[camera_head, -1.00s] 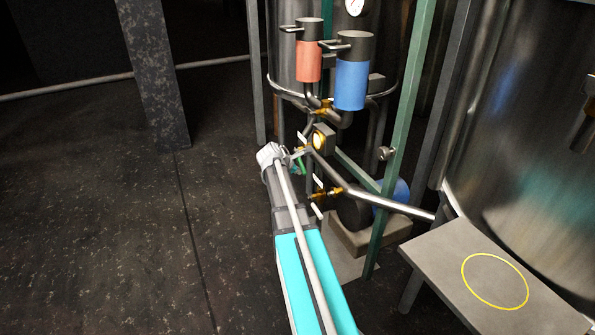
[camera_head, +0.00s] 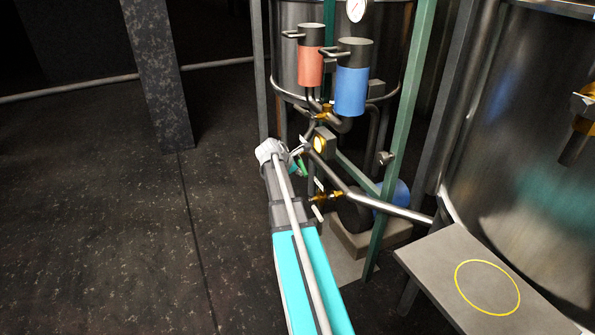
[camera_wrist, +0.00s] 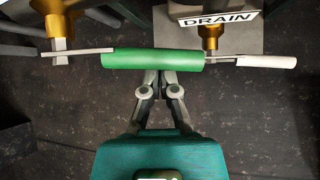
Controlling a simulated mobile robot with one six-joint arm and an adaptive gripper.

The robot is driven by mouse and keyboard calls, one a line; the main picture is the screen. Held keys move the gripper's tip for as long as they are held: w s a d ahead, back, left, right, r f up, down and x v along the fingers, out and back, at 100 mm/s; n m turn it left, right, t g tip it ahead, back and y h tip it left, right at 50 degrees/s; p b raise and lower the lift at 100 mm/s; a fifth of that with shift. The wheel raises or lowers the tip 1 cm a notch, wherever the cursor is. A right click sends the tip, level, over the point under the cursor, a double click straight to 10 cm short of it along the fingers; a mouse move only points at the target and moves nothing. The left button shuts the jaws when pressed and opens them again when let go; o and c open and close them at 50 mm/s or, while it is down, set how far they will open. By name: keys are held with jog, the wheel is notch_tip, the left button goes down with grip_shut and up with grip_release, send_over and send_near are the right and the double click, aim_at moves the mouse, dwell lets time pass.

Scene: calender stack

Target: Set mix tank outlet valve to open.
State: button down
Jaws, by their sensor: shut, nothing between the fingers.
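A green-sleeved lever handle (camera_wrist: 150,60) lies across the wrist view, its metal bar running left to a brass valve (camera_wrist: 66,25). The handle also shows in the head view (camera_head: 301,165), small beside the gripper. No label for the mix tank outlet is readable, so I cannot tell from lettering which valve it is. My gripper (camera_wrist: 158,74) is shut and empty, its fingertips at the near edge of the green sleeve. Whether they touch it is unclear.
A green frame post (camera_head: 402,140) stands right of the valves, and a slanting metal pipe (camera_head: 390,207) crosses below. Red (camera_head: 310,67) and blue (camera_head: 351,92) canisters hang above. A bench with a yellow ring (camera_head: 425,247) stands at right.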

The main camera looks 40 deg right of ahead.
jog(key=shift+s+r+n+g+p, duration=0.2)
jog(key=shift+r+g+p, duration=0.15)
jog(key=shift+r+p, duration=0.2)
jog(key=shift+s+r+n+g+p, duration=0.2)
jog(key=shift+r+g+p, duration=0.15)
jog(key=shift+r+p, duration=0.2)
jog(key=shift+f, duration=0.15)
jog(key=w+a+r+p, duration=0.2)
jog(key=a+r+p, duration=0.1)
jog(key=a, duration=0.4)
jog(key=shift+r+p, duration=0.3)
jog(key=shift+r, duration=0.2)
dwell(0.6)
jog(key=shift+w, duration=0.1)
dwell(0.5)
